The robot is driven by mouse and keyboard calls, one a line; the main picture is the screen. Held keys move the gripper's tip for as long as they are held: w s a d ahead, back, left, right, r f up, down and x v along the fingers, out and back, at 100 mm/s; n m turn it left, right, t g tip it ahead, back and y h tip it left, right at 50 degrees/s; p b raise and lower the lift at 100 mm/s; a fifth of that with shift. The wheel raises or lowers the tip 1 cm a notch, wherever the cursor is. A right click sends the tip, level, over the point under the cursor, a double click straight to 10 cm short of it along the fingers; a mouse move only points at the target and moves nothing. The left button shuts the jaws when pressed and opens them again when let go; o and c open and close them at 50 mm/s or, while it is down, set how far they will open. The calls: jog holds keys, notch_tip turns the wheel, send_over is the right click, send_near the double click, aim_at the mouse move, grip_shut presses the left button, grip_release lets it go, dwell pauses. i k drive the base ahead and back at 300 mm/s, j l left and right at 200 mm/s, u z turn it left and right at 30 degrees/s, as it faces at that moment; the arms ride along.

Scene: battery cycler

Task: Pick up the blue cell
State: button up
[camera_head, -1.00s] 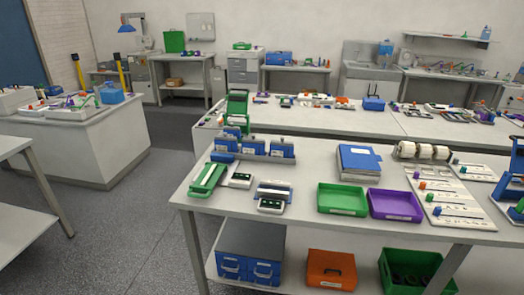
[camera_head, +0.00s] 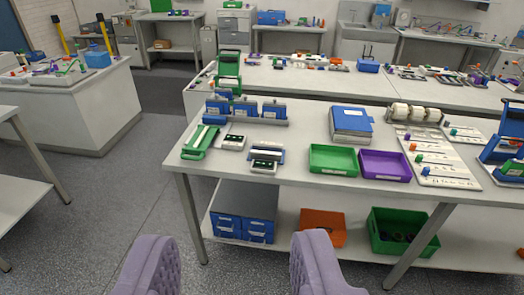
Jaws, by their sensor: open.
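At the table's left end a row of blue upright blocks (camera_head: 245,107) stands in a grey rack.
The near table (camera_head: 295,181) also bears a green tray (camera_head: 333,159), a purple tray (camera_head: 385,165), a blue binder (camera_head: 351,123) and white peg boards (camera_head: 437,158). Its lower shelf holds blue drawers (camera_head: 243,212), an orange case and a green crate (camera_head: 403,232). Floor at left is clear.

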aim_at(241, 110)
jog(key=i+j, duration=0.15)
jog(key=i, duration=0.5)
jog(key=i+j, duration=0.1)
jog(key=i, duration=0.5)
jog(key=i+j, duration=0.15)
jog(key=i, duration=0.5)
jog(key=i+j, duration=0.1)
jog(key=i, duration=0.55)
jog(key=i+j, duration=0.15)
jog(key=i, duration=0.45)
